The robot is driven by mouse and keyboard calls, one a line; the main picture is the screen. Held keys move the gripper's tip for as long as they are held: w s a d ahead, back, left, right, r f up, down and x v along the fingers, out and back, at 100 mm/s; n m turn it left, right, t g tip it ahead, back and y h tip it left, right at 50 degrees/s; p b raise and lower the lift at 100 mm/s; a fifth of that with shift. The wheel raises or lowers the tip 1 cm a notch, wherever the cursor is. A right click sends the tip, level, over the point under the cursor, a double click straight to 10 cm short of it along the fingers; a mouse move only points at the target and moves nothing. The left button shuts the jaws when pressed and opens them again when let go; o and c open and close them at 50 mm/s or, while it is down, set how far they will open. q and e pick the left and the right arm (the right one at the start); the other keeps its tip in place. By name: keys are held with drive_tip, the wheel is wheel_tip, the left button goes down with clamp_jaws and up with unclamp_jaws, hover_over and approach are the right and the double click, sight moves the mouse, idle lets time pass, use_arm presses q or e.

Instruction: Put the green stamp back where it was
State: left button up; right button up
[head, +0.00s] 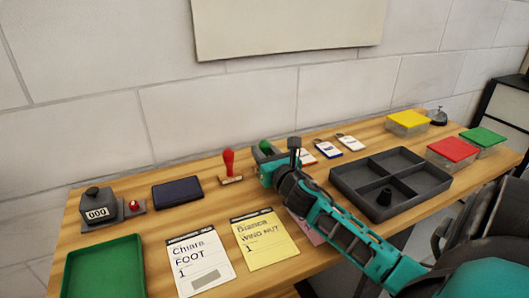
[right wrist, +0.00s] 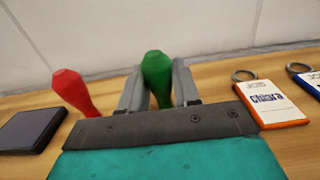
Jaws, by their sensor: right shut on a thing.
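My right gripper (head: 268,154) reaches over the back middle of the bench and is shut on the green stamp (head: 265,146). In the right wrist view the stamp's green handle (right wrist: 157,72) stands upright between the two grey fingers (right wrist: 157,92). The stamp's base is hidden behind the gripper body, so I cannot tell whether it touches the bench. The red stamp (head: 229,163) stands just left of the gripper, and it also shows in the right wrist view (right wrist: 73,90). My left gripper is not in view.
A dark ink pad (head: 177,192) lies left of the red stamp. Job tags (head: 327,149) lie right of the gripper. A dark divided tray (head: 344,186), yellow (head: 253,239) and white (head: 200,266) cards, a counter (head: 98,206) and a green tray (head: 105,268) occupy the bench. The wall stands behind.

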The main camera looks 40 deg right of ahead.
drive_tip(key=o, duration=1)
drive_tip(key=shift+o, duration=0.2)
drive_tip(key=shift+r, duration=0.25)
drive_tip(key=shift+s+a+f, duration=0.15)
drive_tip(key=shift+s, duration=0.15)
drive_tip(key=v, duration=1.1)
drive_tip(key=shift+s, duration=0.2)
